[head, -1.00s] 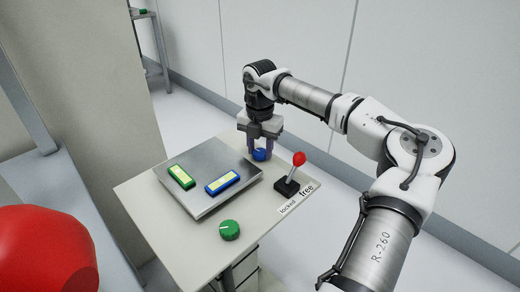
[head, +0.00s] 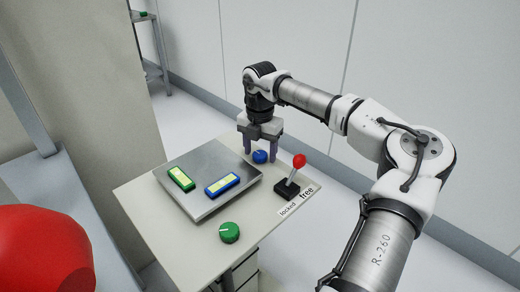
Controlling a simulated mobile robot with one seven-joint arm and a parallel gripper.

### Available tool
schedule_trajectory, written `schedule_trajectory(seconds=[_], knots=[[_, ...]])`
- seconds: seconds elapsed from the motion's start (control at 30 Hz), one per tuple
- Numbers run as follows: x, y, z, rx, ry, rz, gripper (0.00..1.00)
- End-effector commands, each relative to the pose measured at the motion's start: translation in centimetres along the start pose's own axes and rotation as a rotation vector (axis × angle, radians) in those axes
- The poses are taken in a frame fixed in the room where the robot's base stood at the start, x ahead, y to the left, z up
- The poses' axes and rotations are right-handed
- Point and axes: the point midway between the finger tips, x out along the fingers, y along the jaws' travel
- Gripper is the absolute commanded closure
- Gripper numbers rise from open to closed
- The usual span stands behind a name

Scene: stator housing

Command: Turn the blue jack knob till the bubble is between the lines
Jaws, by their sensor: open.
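The blue knob (head: 260,157) sits on the table's far right side, behind the metal plate. My gripper (head: 260,152) is over it, jaws open, one finger on each side of the knob and apart from it. A blue-framed level (head: 222,184) and a green-framed level (head: 181,178) lie on the metal plate (head: 203,205). Their bubbles are too small to make out. A green knob (head: 229,232) with a white mark sits at the table's front.
A lever with a red ball (head: 299,161) stands on a black base close to the right of the blue knob, tilted toward the "free" end of its label (head: 296,202). A large red rounded object (head: 45,250) is at the lower left.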

Motion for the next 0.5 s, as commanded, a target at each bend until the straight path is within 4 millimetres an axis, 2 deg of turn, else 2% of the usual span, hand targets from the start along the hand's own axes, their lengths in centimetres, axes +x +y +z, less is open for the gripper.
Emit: schedule_trajectory(seconds=[0.17, 0.27, 0.5], knots=[[-0.3, 0.0, 0.0, 0.000, -0.001, 0.000, 0.40], [-1.4, 0.0, 0.1, 0.000, -0.003, 0.000, 0.40], [-6.6, 0.1, 0.1, 0.001, -0.005, 0.001, 0.40]])
